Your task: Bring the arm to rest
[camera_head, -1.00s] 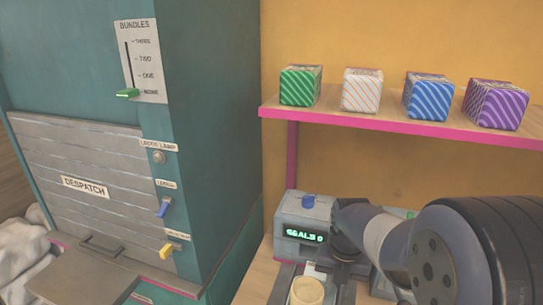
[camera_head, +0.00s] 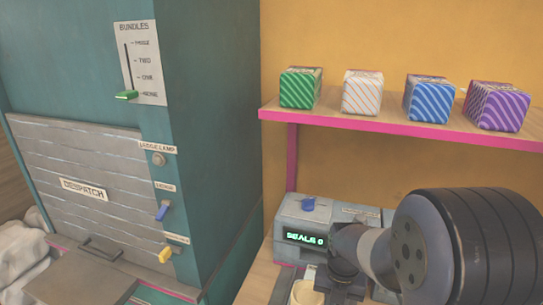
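My arm reaches in from the right edge, in front of the bench at the lower right. Its large dark joint hides part of the bench and a grey device. The arm's narrower end points down near the grey device. My gripper's fingers cannot be made out; they are hidden or below the picture's lower edge.
A grey device (camera_head: 300,212) with a blue knob and a lit display stands behind the arm. A cream cup (camera_head: 304,292) is by the arm's end. A pink-edged shelf (camera_head: 380,126) holds green, white, blue and purple boxes. A teal cabinet (camera_head: 215,150) with a shut grey shutter stands left.

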